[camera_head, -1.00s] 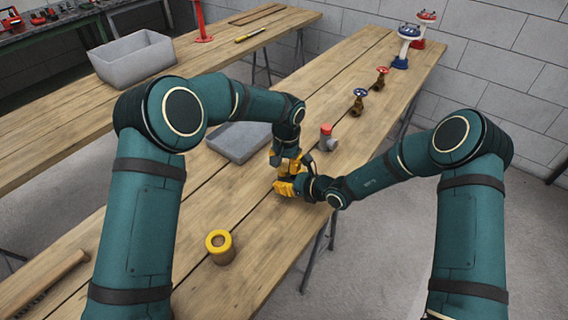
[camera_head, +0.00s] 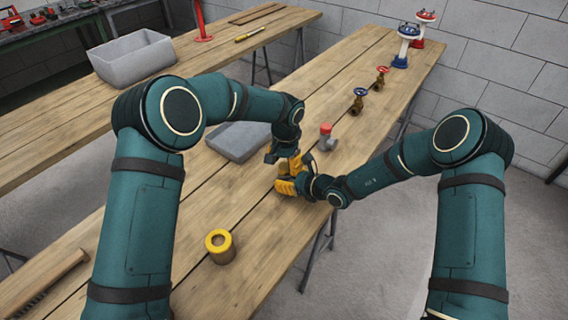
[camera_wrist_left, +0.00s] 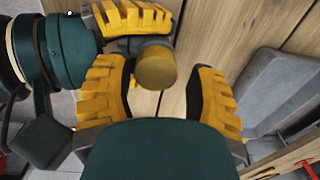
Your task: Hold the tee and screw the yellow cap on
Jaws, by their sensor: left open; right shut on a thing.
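A yellow cap (camera_wrist_left: 156,66) sits at the end of a mostly hidden grey fitting, seemingly the tee (camera_wrist_left: 152,43), in the left wrist view. My right gripper (camera_head: 288,186) is shut on the tee; one of its yellow fingers shows at the top of the left wrist view. My left gripper (camera_head: 288,158) is above it in the head view. In the left wrist view the left gripper (camera_wrist_left: 162,80) is open, with one finger on each side of the cap and gaps between. How far the cap is threaded cannot be seen.
A yellow ring-shaped part (camera_head: 220,246) stands on the near bench. A grey bin (camera_head: 134,60) stands on the other bench.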

